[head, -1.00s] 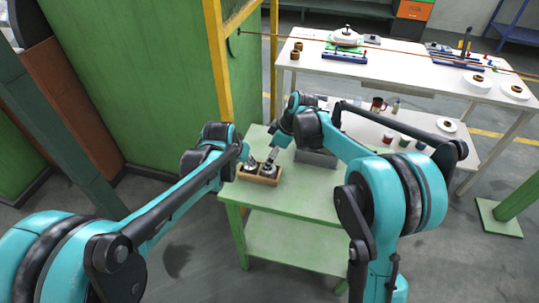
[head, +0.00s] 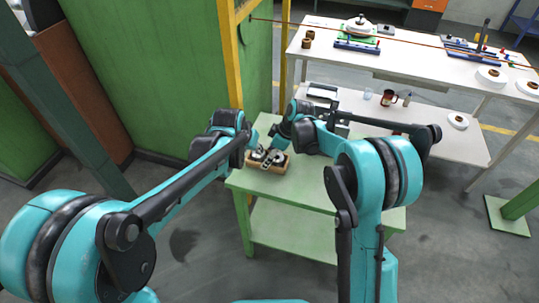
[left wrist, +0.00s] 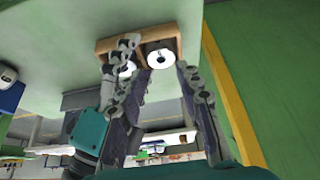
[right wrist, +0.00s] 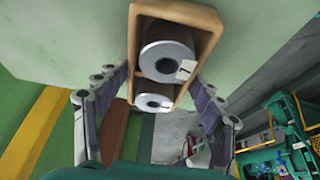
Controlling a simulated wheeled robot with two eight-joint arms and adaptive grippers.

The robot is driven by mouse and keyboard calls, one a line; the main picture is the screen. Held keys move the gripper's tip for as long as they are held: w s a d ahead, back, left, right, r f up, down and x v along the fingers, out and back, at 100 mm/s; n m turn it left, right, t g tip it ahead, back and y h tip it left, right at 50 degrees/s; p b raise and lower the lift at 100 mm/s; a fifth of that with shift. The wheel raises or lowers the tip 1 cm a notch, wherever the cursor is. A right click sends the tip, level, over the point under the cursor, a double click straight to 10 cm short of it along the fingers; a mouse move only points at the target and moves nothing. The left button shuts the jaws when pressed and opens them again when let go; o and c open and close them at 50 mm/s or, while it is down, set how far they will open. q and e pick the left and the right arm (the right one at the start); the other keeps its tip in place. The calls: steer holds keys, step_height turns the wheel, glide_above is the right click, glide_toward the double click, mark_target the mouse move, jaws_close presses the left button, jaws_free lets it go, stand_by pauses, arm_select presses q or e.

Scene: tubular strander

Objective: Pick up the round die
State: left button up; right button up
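A small wooden box (head: 283,166) sits on the green table, with two round metal dies side by side in its compartments. In the left wrist view one die (left wrist: 161,58) shows as a pale ring with a dark centre; the other (left wrist: 126,68) is partly hidden by gripper fingers. In the right wrist view the near die (right wrist: 166,60) and far die (right wrist: 153,102) carry small white labels. My left gripper (left wrist: 160,68) is open, its fingers apart near one die. My right gripper (right wrist: 158,75) is open, its fingers on either side of the box. Neither holds a die.
The green table (head: 290,192) has bare room in front of the box. A yellow post (head: 232,65) and green panel stand close at left.

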steer(key=c, duration=0.5)
arm_select(q)
steer(key=o, duration=0.4)
arm_select(e)
steer(key=shift+c, duration=0.2)
arm_select(q)
steer(key=shift+o, duration=0.2)
steer(key=n+g+h, duration=0.2)
steer(key=n+g, duration=0.2)
steer(key=n, duration=2)
glide_toward(258, 156)
steer(key=shift+n+h, duration=0.3)
steer(key=shift+n, duration=0.1)
steer(key=shift+w+a+x, duration=0.1)
steer(key=shift+w+x, duration=0.15)
steer(key=shift+x, duration=1.2)
steer(key=shift+w+a+x, duration=0.15)
steer(key=shift+w+x, duration=0.15)
steer(key=shift+x, duration=1.15)
steer(key=shift+w+a+x, duration=0.1)
steer(key=shift+w+x, duration=0.15)
steer(key=shift+x, duration=1.2)
